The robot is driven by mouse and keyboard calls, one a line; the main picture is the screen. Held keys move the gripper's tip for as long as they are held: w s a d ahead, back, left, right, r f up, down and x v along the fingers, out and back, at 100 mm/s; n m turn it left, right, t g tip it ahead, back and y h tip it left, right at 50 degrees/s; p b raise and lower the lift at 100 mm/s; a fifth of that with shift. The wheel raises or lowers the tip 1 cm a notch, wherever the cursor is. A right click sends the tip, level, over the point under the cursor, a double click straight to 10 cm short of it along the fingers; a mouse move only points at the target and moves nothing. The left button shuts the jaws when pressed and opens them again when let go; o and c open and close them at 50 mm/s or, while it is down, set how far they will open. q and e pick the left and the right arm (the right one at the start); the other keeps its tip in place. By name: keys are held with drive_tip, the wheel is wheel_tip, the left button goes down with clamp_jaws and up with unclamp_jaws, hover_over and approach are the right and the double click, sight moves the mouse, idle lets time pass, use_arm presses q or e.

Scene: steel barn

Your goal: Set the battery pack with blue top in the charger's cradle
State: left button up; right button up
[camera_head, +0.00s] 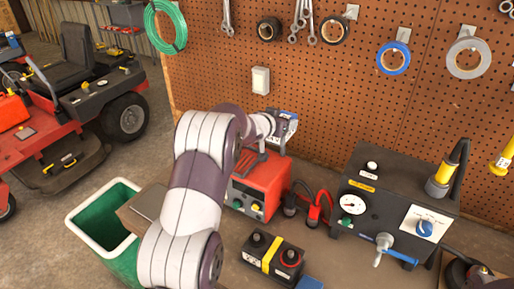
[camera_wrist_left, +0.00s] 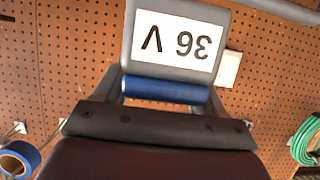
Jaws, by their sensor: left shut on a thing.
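My left gripper (camera_head: 281,134) is shut on the battery pack with blue top (camera_head: 289,116), held up in front of the pegboard. In the left wrist view the pack (camera_wrist_left: 178,40) is grey with a white "36 V" label, upside down in the picture. Its blue part (camera_wrist_left: 165,89) lies between the fingers. In the head view, a red box with knobs (camera_head: 243,197) stands on the bench below the gripper. My left arm hides part of it. I cannot make out the charger's cradle for certain. My right gripper is not in view.
A black battery with a yellow band (camera_head: 272,256) sits on the bench in front of the red box. Red and black clamps (camera_head: 316,208) lie beside that box. A dark instrument box (camera_head: 390,203) stands right. A green bin (camera_head: 105,228) is at the left. The pegboard (camera_head: 330,90) rises behind.

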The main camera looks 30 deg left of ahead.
use_arm(q)
drive_tip(key=s+a+f+p, duration=0.1)
drive_tip(key=s+a+f, duration=0.1)
drive_tip(key=a, duration=0.1)
drive_tip(key=s+a+f+p, duration=0.1)
drive_tip(key=s+a+f, duration=0.1)
drive_tip(key=a, duration=0.2)
drive_tip(key=s+a+f+p, duration=0.1)
drive_tip(key=s+a+f, duration=0.1)
drive_tip(key=a, duration=0.1)
drive_tip(key=shift+a, duration=0.4)
wheel_tip(320, 180, down, 2)
drive_tip(key=shift+s+d+f+p, duration=0.15)
drive_tip(key=shift+f+p, duration=0.1)
drive_tip(key=shift+p, duration=0.45)
drive_tip(key=shift+s+f, duration=0.15)
drive_tip(key=shift+f, duration=0.3)
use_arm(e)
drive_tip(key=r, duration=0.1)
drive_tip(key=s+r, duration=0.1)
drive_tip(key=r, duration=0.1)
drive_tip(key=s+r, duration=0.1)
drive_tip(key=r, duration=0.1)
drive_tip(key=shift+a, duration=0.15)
use_arm(q)
drive_tip(key=o, duration=1.6)
drive_tip(key=shift+f, duration=0.15)
